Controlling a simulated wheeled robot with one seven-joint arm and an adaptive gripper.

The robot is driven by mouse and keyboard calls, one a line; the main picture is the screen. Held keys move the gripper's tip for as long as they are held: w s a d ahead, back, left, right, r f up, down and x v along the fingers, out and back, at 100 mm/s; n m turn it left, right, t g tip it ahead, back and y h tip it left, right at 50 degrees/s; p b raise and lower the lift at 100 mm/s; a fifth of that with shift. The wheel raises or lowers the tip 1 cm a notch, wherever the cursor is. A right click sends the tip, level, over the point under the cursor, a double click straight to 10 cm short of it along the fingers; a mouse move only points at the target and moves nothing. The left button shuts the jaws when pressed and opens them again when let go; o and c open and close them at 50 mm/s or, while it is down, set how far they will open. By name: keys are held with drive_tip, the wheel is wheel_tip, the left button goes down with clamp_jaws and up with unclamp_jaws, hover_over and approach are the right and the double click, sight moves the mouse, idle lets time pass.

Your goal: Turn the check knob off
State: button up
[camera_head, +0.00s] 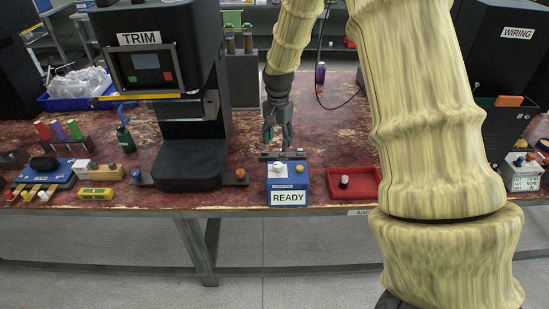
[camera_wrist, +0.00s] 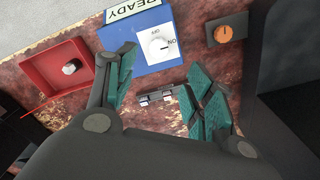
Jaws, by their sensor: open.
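A blue box labelled READY (camera_head: 289,182) stands near the table's front edge, with a white knob (camera_head: 278,169) on top. In the wrist view the same white knob (camera_wrist: 157,47) sits on the blue box (camera_wrist: 135,50) between OFF and ON markings. Its dark mark appears to point toward ON. I cannot read a "check" label on it. My gripper (camera_head: 277,137) hangs above and behind the box, fingers pointing down. In the wrist view its teal-padded fingers (camera_wrist: 165,78) are spread and empty, apart from the knob.
A red tray (camera_head: 366,196) with a small black-and-white piece (camera_head: 344,181) lies right of the box. The black TRIM machine (camera_head: 190,160) stands close on the left, with an orange knob (camera_head: 240,175) at its base. A dark strip with pale blocks (camera_wrist: 155,98) lies behind the box.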

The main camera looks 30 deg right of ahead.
sight(278, 164)
drive_tip(key=shift+s+f+p, duration=0.1)
drive_tip(key=shift+f+p, duration=1.05)
drive_tip(key=shift+f, duration=4.15)
drive_tip(key=c, duration=1)
